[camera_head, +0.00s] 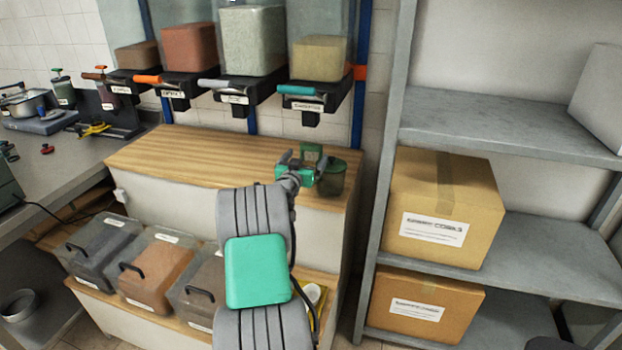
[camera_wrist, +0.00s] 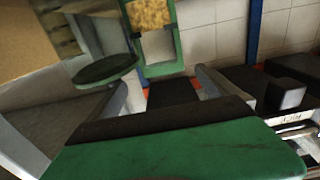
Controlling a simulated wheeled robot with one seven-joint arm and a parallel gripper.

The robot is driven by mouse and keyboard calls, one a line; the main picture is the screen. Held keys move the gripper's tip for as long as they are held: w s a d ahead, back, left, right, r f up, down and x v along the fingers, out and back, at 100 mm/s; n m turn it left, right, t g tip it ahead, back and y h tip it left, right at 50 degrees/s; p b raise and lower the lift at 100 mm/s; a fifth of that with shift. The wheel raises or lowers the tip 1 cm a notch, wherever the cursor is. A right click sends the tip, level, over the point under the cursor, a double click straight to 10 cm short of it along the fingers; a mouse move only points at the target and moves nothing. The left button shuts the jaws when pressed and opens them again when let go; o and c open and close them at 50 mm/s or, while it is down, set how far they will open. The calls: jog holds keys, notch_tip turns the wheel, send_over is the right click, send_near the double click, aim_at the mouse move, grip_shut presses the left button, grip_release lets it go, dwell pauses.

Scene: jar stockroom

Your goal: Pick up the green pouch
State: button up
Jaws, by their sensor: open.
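The green pouch (camera_head: 311,151) stands upright near the right end of the wooden counter, just beyond my gripper (camera_head: 303,159). My gripper hides its lower part in the head view. In the wrist view, the pouch (camera_wrist: 164,68) has a green border, a grainy window and a pale label. My gripper (camera_wrist: 165,86) is open there, with one finger on each side of the picture middle. The pouch shows ahead, between and above the fingers. I cannot tell whether they touch it.
A jar with a dark green lid (camera_head: 333,178) stands close to the right of my gripper; its lid (camera_wrist: 106,69) shows left of the pouch. Dispensers (camera_head: 320,60) hang above the counter (camera_head: 190,160). A grey shelf (camera_head: 520,130) with boxes stands right. The counter's left is clear.

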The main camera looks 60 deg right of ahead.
aim_at(310, 147)
jog(key=d, duration=0.2)
jog(key=w+d+p, duration=0.1)
jog(key=d, duration=0.2)
jog(key=shift+w+d+r, duration=0.15)
jog(key=shift+d+r, duration=0.05)
jog(key=shift+d, duration=0.1)
grip_shut()
dwell(0.7)
